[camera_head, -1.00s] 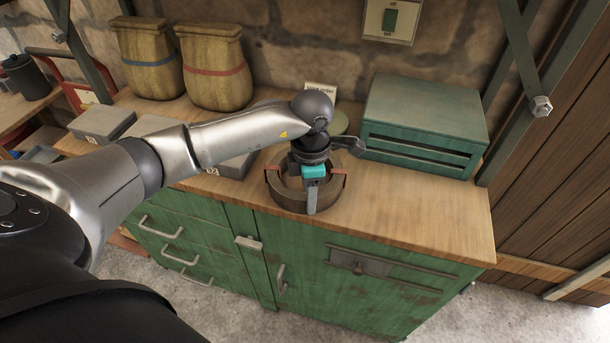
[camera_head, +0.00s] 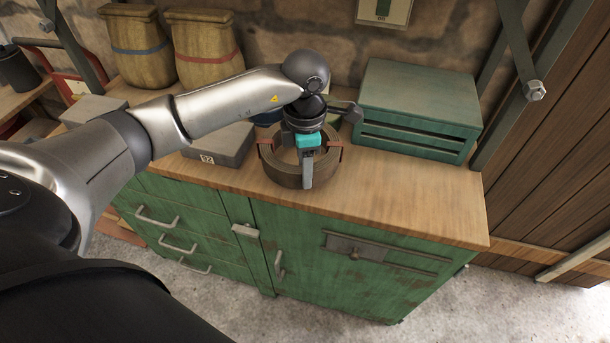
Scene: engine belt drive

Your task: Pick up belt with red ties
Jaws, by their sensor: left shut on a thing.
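The belt with red ties (camera_head: 275,173) is a brown coiled ring on the wooden bench top, or only slightly above it; I cannot tell if there is a gap beneath. A red tie (camera_head: 265,147) shows on its left side and another (camera_head: 331,145) on its right. My left gripper (camera_head: 307,172) points down from above and is shut on the front wall of the coil, with one finger visible outside it. The wrist hides part of the coil's back. My right gripper is not in view.
A green drawer box (camera_head: 420,105) stands right of the belt. A grey box (camera_head: 218,148) is close on the left, and two sacks (camera_head: 204,48) stand behind against the stone wall. The bench top (camera_head: 410,200) is clear at front right.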

